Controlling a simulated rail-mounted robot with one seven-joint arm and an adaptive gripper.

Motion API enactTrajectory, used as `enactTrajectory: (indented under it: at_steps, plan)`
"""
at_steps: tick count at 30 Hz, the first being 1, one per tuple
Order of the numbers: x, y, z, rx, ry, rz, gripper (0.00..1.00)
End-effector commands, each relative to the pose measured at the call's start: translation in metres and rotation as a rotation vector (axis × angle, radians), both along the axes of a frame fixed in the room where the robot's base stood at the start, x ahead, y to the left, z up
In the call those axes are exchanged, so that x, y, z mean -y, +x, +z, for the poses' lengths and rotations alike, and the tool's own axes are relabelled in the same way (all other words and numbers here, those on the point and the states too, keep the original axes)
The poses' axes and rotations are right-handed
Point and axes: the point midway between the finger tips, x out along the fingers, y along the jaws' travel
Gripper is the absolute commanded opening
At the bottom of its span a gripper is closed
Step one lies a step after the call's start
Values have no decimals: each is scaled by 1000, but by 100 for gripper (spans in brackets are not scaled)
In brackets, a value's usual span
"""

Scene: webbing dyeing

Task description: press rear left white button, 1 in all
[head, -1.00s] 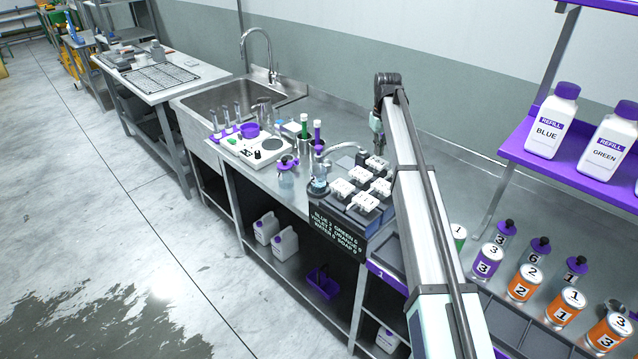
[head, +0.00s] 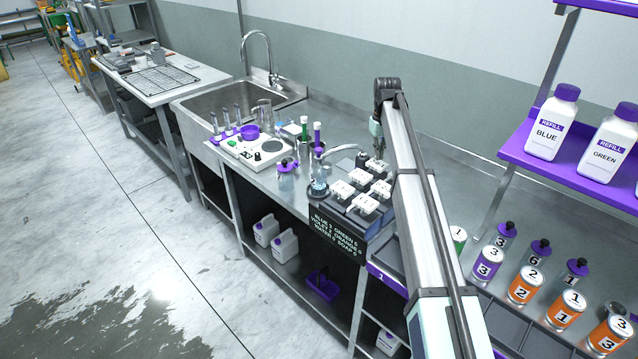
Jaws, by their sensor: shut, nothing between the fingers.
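A dark dispenser (head: 338,217) with several white buttons on top stands on the steel counter. One white button (head: 376,166) sits at the rear, and another (head: 360,177) lies just in front and to its left. More buttons (head: 343,190) are nearer the front. My gripper (head: 377,146) is shut and empty, pointing down just above and behind the rearmost button. From this angle I cannot tell whether its tips touch anything. My arm covers the area to the right of the buttons.
A clear beaker (head: 319,186) stands at the dispenser's left under a spout. A white hotplate (head: 247,150) and a purple-capped bottle (head: 286,180) are further left. Numbered cans (head: 525,284) fill the right side, below a purple shelf (head: 575,170) with refill bottles.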

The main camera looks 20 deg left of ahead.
Motion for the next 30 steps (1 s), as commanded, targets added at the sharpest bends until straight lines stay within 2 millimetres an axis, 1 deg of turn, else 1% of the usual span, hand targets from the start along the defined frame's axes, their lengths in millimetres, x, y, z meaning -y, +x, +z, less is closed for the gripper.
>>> enactTrajectory:
  at_steps: [16,30]
  plan:
    - [0,0,-1,0,0,0,0]
    - [0,0,-17,-1,-1,0,0]
